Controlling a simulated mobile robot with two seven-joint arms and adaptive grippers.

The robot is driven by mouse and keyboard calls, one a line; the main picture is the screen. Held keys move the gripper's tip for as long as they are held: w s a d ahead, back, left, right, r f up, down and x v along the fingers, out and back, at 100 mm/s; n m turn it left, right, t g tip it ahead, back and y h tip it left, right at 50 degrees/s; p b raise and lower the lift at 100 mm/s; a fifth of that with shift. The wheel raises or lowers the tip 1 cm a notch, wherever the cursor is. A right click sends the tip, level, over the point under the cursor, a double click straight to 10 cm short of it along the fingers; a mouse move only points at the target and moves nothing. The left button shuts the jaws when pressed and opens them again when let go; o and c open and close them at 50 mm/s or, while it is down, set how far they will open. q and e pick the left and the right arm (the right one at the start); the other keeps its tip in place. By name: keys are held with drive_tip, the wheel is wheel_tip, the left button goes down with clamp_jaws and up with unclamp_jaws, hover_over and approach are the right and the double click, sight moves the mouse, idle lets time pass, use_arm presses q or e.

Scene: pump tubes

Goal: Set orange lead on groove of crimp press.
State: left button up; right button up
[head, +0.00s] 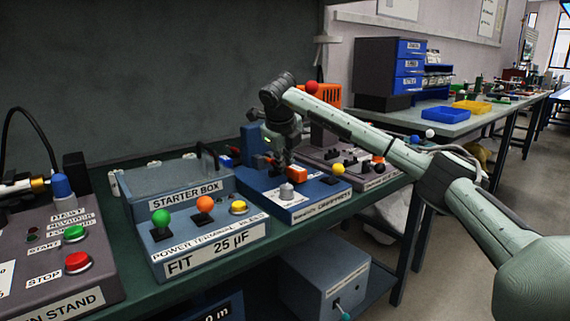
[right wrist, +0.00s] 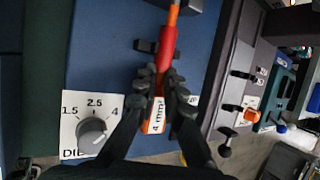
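The orange lead (right wrist: 155,115) shows in the right wrist view with a red sleeve (right wrist: 167,45) and a "4 mm²" tag. My right gripper (right wrist: 162,76) has its fingers close on both sides of it and appears shut on it. The red sleeve lies over a small black bracket (right wrist: 146,46) in the wrist view. I cannot tell whether it touches the bracket. My left gripper is out of view.
A dial (right wrist: 92,135) marked 1.5, 2.5 and 4 sits on the press base. The power terminal box (head: 210,240) and starter box (head: 180,185) stand to the left. A grey panel with black clips (head: 345,160) stands behind right. An orange box (head: 325,95) is behind the arm.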

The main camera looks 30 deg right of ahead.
drive_tip(key=o, duration=0.5)
drive_tip(key=v, duration=1.2)
